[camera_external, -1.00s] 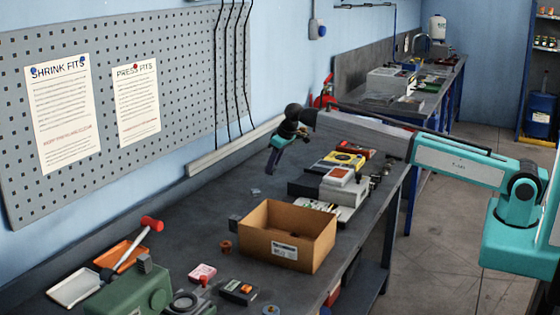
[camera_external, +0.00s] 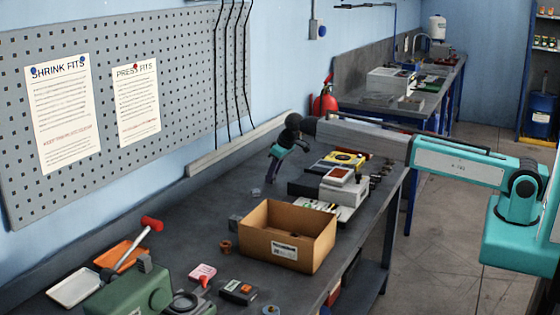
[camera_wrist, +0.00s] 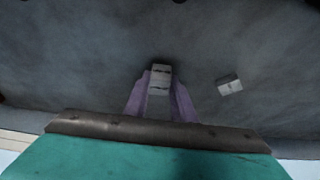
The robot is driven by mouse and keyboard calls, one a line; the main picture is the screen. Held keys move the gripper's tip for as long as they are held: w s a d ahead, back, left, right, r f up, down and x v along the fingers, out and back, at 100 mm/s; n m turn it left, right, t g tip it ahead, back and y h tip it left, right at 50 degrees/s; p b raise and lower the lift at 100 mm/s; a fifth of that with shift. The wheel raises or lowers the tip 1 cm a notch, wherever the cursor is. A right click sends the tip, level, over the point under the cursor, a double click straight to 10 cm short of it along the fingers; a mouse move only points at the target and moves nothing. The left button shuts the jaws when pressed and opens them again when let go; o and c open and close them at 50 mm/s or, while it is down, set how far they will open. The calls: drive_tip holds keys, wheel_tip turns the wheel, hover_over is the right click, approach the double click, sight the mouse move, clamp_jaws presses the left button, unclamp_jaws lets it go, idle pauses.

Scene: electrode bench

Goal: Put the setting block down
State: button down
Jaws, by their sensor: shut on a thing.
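The setting block (camera_wrist: 160,79) is a small pale grey block with dark lines across it, in the middle of the wrist view. My gripper (camera_wrist: 160,92) is shut on it, with one purple finger on each side. In the external view my gripper (camera_external: 270,180) points down over the far part of the dark bench, left of the grey instruments. The block is too small to make out there. I cannot tell whether its underside touches the bench.
A second small pale block (camera_wrist: 230,86) lies on the bench to the right in the wrist view. An open cardboard box (camera_external: 287,236) stands nearer the camera. Grey instruments (camera_external: 340,190) and a yellow meter (camera_external: 343,159) stand to the right. The bench around my gripper is mostly bare.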

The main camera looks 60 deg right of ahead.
drive_tip(key=shift+f, duration=0.1)
drive_tip(key=c, duration=1.5)
unclamp_jaws()
drive_tip(key=shift+b+v, duration=1.2)
drive_tip(key=shift+v, duration=4.9)
drive_tip(key=shift+w, duration=0.1)
